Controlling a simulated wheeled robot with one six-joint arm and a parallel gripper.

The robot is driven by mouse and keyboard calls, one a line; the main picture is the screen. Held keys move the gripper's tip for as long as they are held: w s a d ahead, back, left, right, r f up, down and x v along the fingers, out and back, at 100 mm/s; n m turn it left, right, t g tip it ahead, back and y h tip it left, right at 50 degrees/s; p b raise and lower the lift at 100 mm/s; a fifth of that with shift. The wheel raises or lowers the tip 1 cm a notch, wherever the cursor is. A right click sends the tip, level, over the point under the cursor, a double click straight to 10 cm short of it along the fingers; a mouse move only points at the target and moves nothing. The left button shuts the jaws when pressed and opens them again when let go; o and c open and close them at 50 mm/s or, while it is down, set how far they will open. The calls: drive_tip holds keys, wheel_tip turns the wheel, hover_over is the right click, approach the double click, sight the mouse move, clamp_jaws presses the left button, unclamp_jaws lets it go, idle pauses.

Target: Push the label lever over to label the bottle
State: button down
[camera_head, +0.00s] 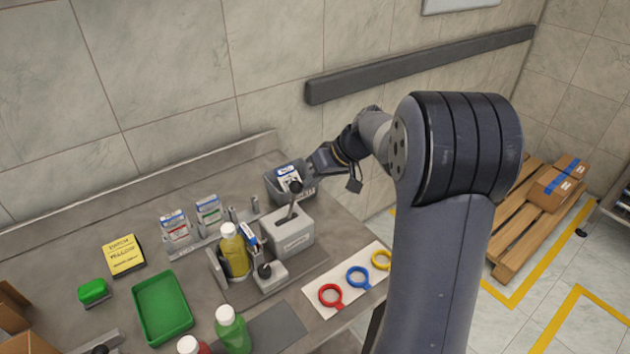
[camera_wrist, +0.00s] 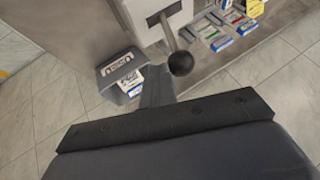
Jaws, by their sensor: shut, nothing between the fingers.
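The lever (camera_head: 292,205) rises from a slot in a light grey box (camera_head: 292,236) and ends in a black ball knob. In the wrist view, the knob (camera_wrist: 181,63) is close beyond my gripper (camera_wrist: 156,88), a little right of the fingers, with the box (camera_wrist: 150,12) behind it. My gripper (camera_head: 316,165) is shut and empty, up and to the right of the knob in the head view. I see no clear contact with the lever.
A grey bin (camera_head: 303,191) with labelled packs is behind the box, near my gripper. A shorter black-knobbed lever (camera_head: 265,271) is beside the bottle. Red, blue and yellow rings (camera_head: 359,277) lie on a white board. A green tray (camera_head: 162,309) and green bottle (camera_head: 232,331) are at left.

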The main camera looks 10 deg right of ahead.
drive_tip(key=s+a+r+n+t+h+b, duration=0.1)
drive_tip(key=s+a+h+b, duration=0.1)
drive_tip(key=a, duration=0.5)
drive_tip(key=shift+s+a+r+h+b, duration=0.3)
drive_tip(key=shift+s+a+h, duration=0.1)
drive_tip(key=shift+s+h, duration=0.25)
drive_tip(key=shift+s+a+f, duration=0.1)
drive_tip(key=shift+a, duration=0.05)
